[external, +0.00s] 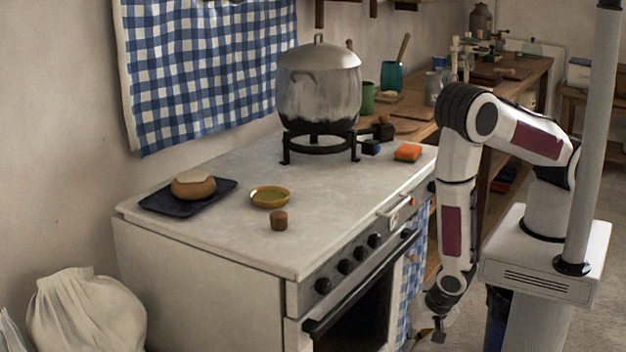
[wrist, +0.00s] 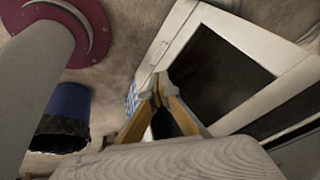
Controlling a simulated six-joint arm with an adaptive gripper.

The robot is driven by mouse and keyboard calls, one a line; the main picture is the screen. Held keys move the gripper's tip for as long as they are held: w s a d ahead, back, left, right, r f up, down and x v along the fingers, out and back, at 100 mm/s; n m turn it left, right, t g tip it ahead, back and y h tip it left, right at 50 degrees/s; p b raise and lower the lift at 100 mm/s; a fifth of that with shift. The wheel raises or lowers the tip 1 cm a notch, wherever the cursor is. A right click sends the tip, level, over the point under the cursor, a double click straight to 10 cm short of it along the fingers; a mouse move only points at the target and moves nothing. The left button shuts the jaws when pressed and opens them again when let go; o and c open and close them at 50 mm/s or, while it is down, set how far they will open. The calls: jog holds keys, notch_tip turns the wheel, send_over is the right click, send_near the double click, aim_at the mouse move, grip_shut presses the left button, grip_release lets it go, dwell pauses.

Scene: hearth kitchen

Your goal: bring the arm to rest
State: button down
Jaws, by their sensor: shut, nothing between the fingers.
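My arm is folded, with its upper link level and its forearm hanging down in front of the stove's right end. My gripper (external: 438,335) hangs low, below the level of the stove top, pointing down beside the oven front. In the wrist view the fingertips of my gripper (wrist: 157,88) meet, with nothing between them.
A blue bin (wrist: 66,103) stands near my base.

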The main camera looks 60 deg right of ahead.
jog(key=s+a+r+n+g+y, duration=0.25)
jog(key=r+n+g, duration=0.35)
jog(key=r, duration=0.9)
jog(key=d+r+n+t+h, duration=0.1)
jog(key=d+r+n+t, duration=0.2)
jog(key=d+r, duration=2.7)
notch_tip(320, 180, up, 3)
jog(key=w+t, duration=0.1)
jog(key=t, duration=0.3)
jog(key=shift+d, duration=0.15)
jog(key=c, duration=2.8)
grip_release()
